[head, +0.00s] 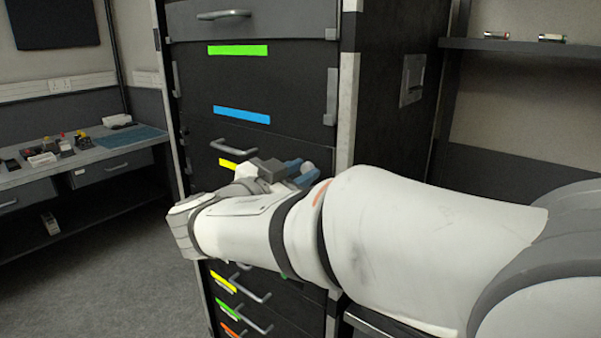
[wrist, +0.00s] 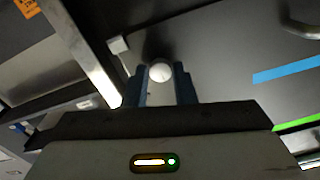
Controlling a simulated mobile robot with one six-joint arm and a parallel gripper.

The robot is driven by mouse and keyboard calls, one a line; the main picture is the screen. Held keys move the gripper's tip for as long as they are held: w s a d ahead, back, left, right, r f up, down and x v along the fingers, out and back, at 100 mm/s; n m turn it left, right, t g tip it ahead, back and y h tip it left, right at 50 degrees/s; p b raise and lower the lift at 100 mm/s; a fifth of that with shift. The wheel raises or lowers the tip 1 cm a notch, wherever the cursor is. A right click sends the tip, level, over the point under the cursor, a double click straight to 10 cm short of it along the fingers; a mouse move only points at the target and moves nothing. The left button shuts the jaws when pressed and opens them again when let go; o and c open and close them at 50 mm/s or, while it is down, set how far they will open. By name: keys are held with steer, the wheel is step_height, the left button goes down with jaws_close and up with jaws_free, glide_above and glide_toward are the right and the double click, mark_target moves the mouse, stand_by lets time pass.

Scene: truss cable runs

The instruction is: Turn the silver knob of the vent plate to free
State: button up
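The silver knob (wrist: 160,71) is a round, pale ball in the wrist view, in front of a dark panel. My gripper (wrist: 160,78) has its two blue fingers on either side of the knob. The knob fills the gap between the fingertips, and they look closed on it. In the head view my gripper (head: 302,174) is at the dark cabinet's right front edge, with the knob (head: 308,168) showing small and grey at the fingertips. The vent plate's outline and any marking for free cannot be made out; my arm and fingers hide that area.
The dark drawer cabinet (head: 262,85) has metal handles and coloured label strips. My arm crosses in front of its middle drawers. A workbench (head: 95,152) with small items stands at the left. A shelf (head: 520,46) with two small cylinders is at the right. Open floor (head: 120,260) lies left.

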steer(key=c, duration=0.4)
steer(key=shift+d, duration=0.15)
jaws_close()
